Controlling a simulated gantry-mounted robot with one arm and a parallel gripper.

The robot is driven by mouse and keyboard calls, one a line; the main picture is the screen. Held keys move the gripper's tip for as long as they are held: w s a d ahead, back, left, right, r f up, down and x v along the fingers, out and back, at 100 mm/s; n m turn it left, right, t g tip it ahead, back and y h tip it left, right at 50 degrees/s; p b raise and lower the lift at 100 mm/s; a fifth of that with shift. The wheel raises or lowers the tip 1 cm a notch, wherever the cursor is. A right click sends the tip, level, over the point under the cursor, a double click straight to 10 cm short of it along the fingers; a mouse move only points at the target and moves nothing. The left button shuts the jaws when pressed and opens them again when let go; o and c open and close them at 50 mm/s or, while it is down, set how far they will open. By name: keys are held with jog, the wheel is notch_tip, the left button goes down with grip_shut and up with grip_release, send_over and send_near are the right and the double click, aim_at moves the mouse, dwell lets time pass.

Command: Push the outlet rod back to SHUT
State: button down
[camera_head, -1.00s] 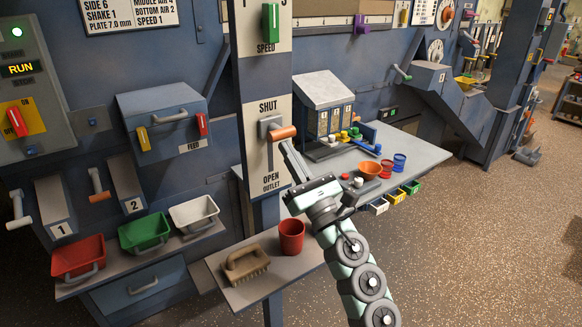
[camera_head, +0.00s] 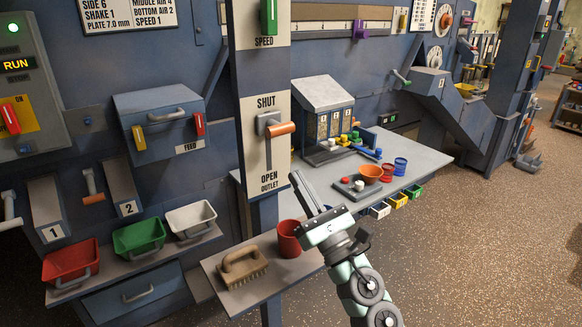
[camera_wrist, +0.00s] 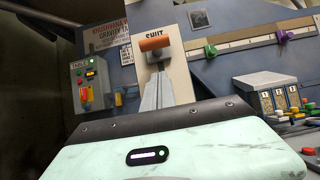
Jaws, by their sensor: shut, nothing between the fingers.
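The outlet rod (camera_head: 281,129) has an orange-brown grip on a grey lever. It sticks out of the slot in the pale outlet plate (camera_head: 281,164), marked SHUT above and OPEN below. The rod is at the upper end of the slot, just under SHUT. My gripper (camera_head: 296,175) is shut and empty, below the rod's grip and apart from it in the head view. In the wrist view, the rod's grip (camera_wrist: 154,43) shows just above my closed fingers (camera_wrist: 158,76), which hide the lower part of the plate.
A red cup (camera_head: 289,240) and a brush (camera_head: 242,266) stand on the small shelf (camera_head: 227,296) below. The feed box (camera_head: 160,105) is at left.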

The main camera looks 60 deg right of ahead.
jog(key=v, duration=0.5)
jog(key=shift+s+a+f, duration=0.2)
jog(key=shift+s, duration=0.1)
jog(key=shift+w, duration=0.1)
